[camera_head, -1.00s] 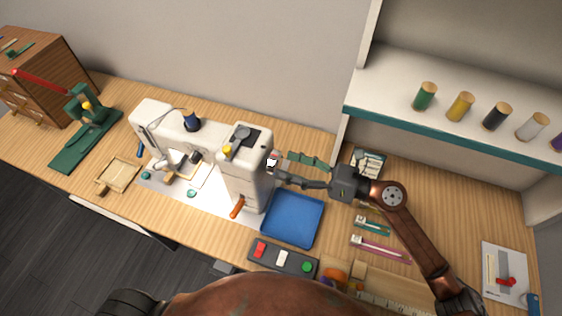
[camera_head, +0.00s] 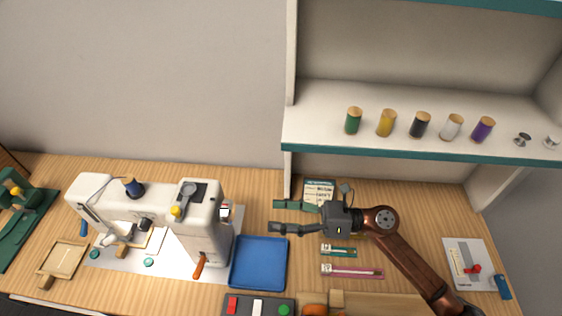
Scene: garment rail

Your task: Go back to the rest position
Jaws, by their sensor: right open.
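My right gripper (camera_head: 276,216) is open and empty. Its two dark fingers point left, above the table behind the blue tray (camera_head: 259,262) and to the right of the white sewing machine (camera_head: 195,222). A clear gap shows between the fingers and the machine. The right arm comes in from the lower right. My left gripper is not in view.
A shelf (camera_head: 400,97) with several thread spools stands over the table's back right. A button box (camera_head: 258,306) lies in front of the tray. Small packets (camera_head: 352,271) lie below my right gripper. A green press (camera_head: 22,215) stands at far left.

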